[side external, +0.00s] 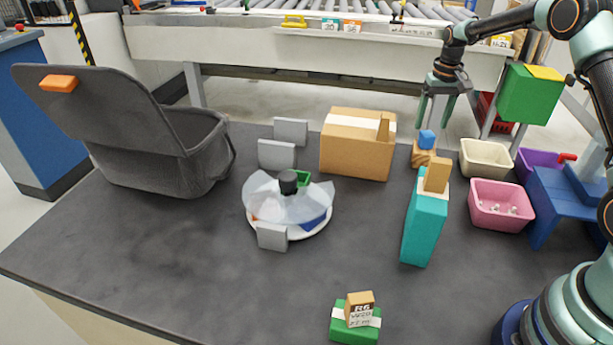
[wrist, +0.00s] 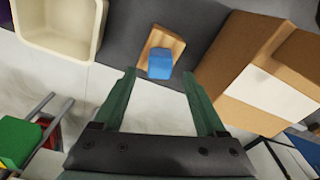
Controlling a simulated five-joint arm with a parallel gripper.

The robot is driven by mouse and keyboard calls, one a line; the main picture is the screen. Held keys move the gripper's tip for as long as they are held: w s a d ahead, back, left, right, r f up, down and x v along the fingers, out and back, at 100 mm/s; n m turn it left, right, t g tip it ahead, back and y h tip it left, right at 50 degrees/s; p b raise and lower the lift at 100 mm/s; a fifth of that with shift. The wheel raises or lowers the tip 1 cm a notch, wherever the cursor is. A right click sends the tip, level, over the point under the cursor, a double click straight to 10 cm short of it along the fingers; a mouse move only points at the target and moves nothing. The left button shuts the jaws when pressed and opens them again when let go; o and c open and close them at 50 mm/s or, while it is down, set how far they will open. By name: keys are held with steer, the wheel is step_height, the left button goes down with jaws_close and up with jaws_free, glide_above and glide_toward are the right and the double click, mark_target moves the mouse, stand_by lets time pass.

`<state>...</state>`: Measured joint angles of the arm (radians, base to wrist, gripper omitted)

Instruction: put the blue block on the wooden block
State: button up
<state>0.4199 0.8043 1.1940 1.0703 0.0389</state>
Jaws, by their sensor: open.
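The blue block (side external: 426,140) sits on top of the wooden block (side external: 421,158) near the back edge of the table. In the wrist view the blue block (wrist: 160,65) shows over one end of the wooden block (wrist: 164,39), whose other end is bare. My gripper (side external: 434,118) is open and empty, with its fingers pointing down above the blue block and apart from it. In the wrist view the open fingertips (wrist: 159,73) show on either side, just short of the blue block.
A cardboard box (side external: 356,146) stands left of the blocks. A cream bin (side external: 486,158) and a pink bin (side external: 501,205) are to the right. A teal box (side external: 424,229) with a wooden piece on top stands in front. The front-left table surface is clear.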

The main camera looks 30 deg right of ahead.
mark_target(429, 135)
steer(key=s+a+r+n+t, duration=0.1)
steer(key=s+a+r, duration=0.15)
steer(key=r, duration=0.45)
steer(key=s+a+r, duration=0.1)
steer(key=a+r, duration=0.3)
steer(key=r, duration=0.3)
steer(key=s+a+n+t, duration=0.1)
steer(key=s+a, duration=0.4)
steer(key=s+a+n+t, duration=0.1)
steer(key=s+a, duration=0.4)
steer(key=s, duration=0.1)
steer(key=s+a+n+t, duration=0.1)
steer(key=s+a+n, duration=0.1)
steer(key=s+a, duration=0.3)
steer(key=shift+s+a+r+t, duration=0.1)
steer(key=shift+s+r+t, duration=0.2)
steer(key=shift+s+r, duration=0.1)
steer(key=shift+s+a+f, duration=0.2)
steer(key=shift+s+f, duration=0.15)
steer(key=shift+s, duration=0.05)
